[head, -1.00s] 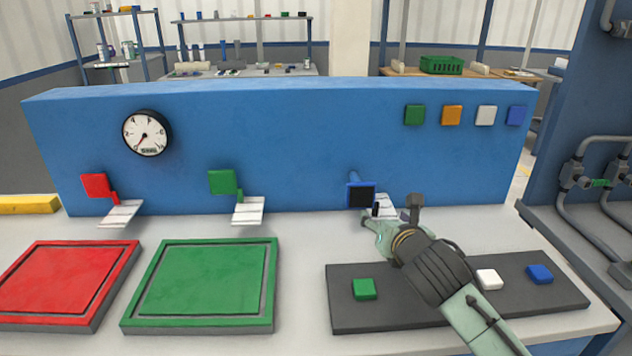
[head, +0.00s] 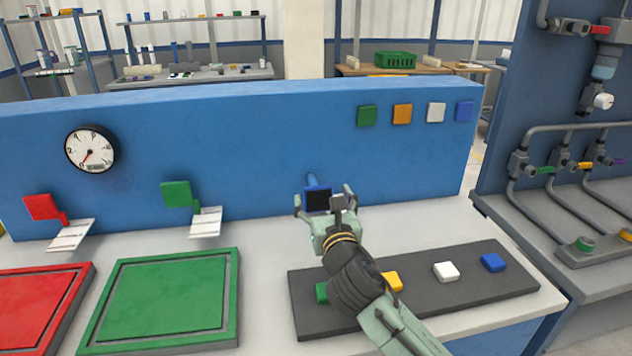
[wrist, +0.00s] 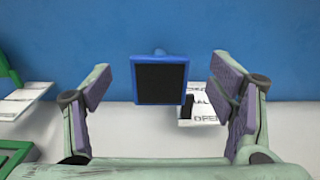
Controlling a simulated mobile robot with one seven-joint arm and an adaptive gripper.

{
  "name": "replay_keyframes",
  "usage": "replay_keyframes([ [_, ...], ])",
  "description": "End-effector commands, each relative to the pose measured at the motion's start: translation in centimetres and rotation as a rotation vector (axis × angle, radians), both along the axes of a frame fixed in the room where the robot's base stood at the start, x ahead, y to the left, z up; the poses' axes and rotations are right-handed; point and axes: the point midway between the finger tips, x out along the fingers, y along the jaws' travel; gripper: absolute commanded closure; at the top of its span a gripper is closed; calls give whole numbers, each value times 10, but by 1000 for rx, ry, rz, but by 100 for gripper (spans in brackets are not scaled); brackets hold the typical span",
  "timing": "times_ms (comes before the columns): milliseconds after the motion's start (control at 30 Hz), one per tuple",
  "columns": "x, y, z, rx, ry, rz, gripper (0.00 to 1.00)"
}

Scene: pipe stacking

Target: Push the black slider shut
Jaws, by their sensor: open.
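The black slider (wrist: 188,109) is a small dark knob on a white label plate (wrist: 205,119) in the wrist view. It sits at the plate's left side, near the lettering "OPEN". A black square panel with a blue frame (wrist: 160,80) stands in front of the blue wall, above and left of the slider; it also shows in the head view (head: 317,200). My gripper (head: 324,197) is open and empty, its fingers to either side of the panel as seen from the wrist. The slider lies between the panel and the right finger. In the head view, my gripper hides the slider.
A red square (head: 43,207) and a green square (head: 176,194) with white plates are on the left. Red and green trays (head: 233,300) lie in front. A dark board (head: 500,283) with coloured blocks is at the right. Pipework (head: 560,132) stands further right.

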Motion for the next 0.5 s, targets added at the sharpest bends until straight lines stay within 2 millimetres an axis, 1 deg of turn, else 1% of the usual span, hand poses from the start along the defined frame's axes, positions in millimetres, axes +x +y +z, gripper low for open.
replay_keyframes([
  [33,11,3,4,3,3,1,23],
  [200,36,7,3,2,2,0,23],
  [333,47,9,1,1,1,0,23],
  [500,51,10,0,1,1,0,23],
])
